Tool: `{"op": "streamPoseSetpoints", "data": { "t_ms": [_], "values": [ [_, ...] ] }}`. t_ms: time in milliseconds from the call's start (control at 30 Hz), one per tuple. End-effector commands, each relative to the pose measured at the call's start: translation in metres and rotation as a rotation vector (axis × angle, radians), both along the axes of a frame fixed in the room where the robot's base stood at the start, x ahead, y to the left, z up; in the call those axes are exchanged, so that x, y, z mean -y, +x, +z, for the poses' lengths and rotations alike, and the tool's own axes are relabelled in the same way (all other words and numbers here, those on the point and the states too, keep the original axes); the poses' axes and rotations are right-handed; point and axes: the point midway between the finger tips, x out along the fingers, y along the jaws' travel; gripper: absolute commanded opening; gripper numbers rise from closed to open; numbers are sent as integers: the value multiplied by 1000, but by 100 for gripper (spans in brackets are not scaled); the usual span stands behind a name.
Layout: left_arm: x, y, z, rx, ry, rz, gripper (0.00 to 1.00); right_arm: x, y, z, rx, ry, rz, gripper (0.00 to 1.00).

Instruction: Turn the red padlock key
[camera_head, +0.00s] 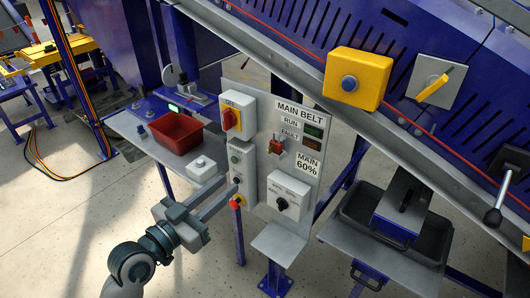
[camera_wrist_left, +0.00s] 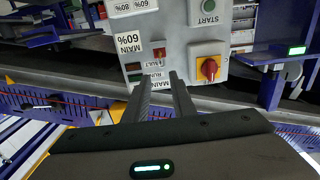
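The red padlock (camera_head: 277,146) hangs on the grey MAIN BELT panel (camera_head: 299,229), below the FAULT label. Its key is too small to make out. In the left wrist view, which is upside down, the padlock (camera_wrist_left: 158,55) appears beyond and between the fingertips. My left gripper (camera_head: 229,184) is open and empty, in front of the panel's left part, lower and to the left of the padlock in the head view. Its two fingers (camera_wrist_left: 160,78) are apart in the wrist view, not touching the padlock. My right gripper is not in view.
Left of the padlock are a yellow-plated red OFF switch (camera_head: 231,118) and a grey button box (camera_head: 241,163). A black selector knob (camera_head: 283,204) sits below. A red bin (camera_head: 176,132) stands on the left side table.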

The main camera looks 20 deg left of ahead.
Motion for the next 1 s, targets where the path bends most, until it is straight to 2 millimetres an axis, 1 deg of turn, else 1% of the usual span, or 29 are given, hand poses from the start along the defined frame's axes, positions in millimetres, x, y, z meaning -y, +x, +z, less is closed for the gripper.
{"op": "streamPoseSetpoints", "data": {
  "t_ms": [167, 267, 800, 1000],
  "values": [
    [7, 18, 4, 1, -3, 1, 23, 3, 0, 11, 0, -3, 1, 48],
    [12, 33, 5, 1, -3, 1, 23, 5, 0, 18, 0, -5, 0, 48],
    [45, 123, 5, 0, -3, 0, 23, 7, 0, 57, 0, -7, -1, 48],
    [53, 146, 2, -1, -2, 0, 23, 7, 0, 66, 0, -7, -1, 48]
  ]
}}
